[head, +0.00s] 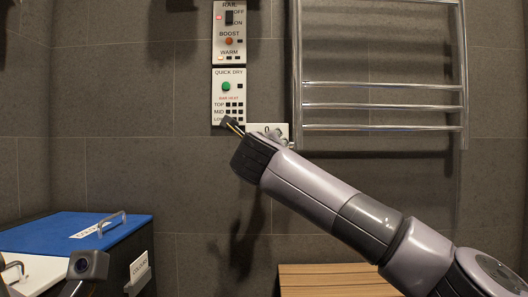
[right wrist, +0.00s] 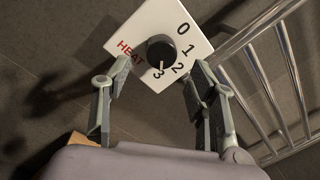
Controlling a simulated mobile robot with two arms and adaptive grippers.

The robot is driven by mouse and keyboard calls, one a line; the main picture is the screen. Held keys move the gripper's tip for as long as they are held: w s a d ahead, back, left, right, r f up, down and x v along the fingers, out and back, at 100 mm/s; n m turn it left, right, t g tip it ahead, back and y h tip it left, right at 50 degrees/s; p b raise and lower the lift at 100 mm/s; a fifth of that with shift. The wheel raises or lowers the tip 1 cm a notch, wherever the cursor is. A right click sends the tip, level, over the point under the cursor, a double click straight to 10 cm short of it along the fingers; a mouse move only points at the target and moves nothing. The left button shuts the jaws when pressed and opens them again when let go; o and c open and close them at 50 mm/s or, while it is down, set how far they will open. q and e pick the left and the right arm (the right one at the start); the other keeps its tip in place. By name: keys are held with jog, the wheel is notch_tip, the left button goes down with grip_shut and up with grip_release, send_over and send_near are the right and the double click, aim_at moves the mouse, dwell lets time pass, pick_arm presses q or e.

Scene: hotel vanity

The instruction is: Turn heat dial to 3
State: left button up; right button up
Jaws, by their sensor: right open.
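The heat dial is a round black knob (right wrist: 161,51) on a white plate (right wrist: 138,22) marked HEAT and 0, 1, 2, 3. In the right wrist view, the knob's pale mark is at its lower edge, close to the 3. In the head view the plate (head: 284,128) is partly hidden behind my right gripper (head: 253,131). In the right wrist view my right gripper (right wrist: 159,75) is open, its fingers apart on either side of the knob with visible gaps. A dark part, apparently of my left gripper (head: 88,266), shows at the lower left of the head view; its jaws are unclear.
A chrome towel rail (head: 383,106) is right of the dial, close to the right finger. Switch panels, rail (head: 229,32) and quick dry (head: 228,97), are above left. A blue-lidded bin (head: 70,232) is lower left and a wooden bench (head: 335,277) below.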

jog(key=s, duration=0.7)
jog(key=shift+s+a+f, duration=0.15)
jog(key=shift+s+f, duration=0.05)
jog(key=shift+s, duration=0.1)
